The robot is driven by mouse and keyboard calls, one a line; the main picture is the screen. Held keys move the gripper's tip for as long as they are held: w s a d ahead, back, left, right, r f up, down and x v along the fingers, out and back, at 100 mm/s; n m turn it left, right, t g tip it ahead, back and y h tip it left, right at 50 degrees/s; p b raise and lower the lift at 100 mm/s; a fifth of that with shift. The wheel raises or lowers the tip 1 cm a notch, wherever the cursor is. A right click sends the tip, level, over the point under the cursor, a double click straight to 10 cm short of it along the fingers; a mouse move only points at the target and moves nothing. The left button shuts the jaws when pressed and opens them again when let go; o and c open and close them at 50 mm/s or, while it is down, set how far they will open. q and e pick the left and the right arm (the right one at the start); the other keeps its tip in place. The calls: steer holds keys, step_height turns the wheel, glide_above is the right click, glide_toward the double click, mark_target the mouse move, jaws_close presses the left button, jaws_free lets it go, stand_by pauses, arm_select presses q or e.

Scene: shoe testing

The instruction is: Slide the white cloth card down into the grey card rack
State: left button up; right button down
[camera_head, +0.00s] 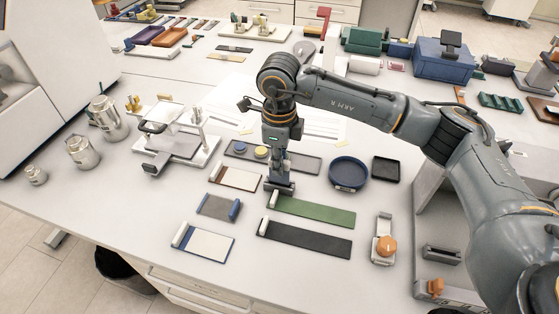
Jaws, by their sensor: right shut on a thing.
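My right gripper (279,172) points straight down over the middle of the table, just behind the left end of a green strip (318,212). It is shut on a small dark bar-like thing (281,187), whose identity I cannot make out. A white card with a blue edge (207,244) lies flat at the front left. Another pale card with a brown edge (236,177) lies left of the gripper. I cannot tell which is the white cloth card. A grey slotted holder (441,254) at the front right may be the card rack. My left gripper is out of view.
A black strip (305,239) lies in front of the green one. A blue round dish (348,174) and a black square tray (385,169) sit right of the gripper. A grey stand (177,145) and metal jars (82,151) are at the left.

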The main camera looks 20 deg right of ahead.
steer(key=shift+f+b, duration=1.05)
steer(key=shift+f, duration=0.1)
steer(key=c, duration=1.3)
jaws_free()
steer(key=shift+r, duration=0.1)
step_height(320, 180, up, 12)
steer(key=shift+f, duration=0.1)
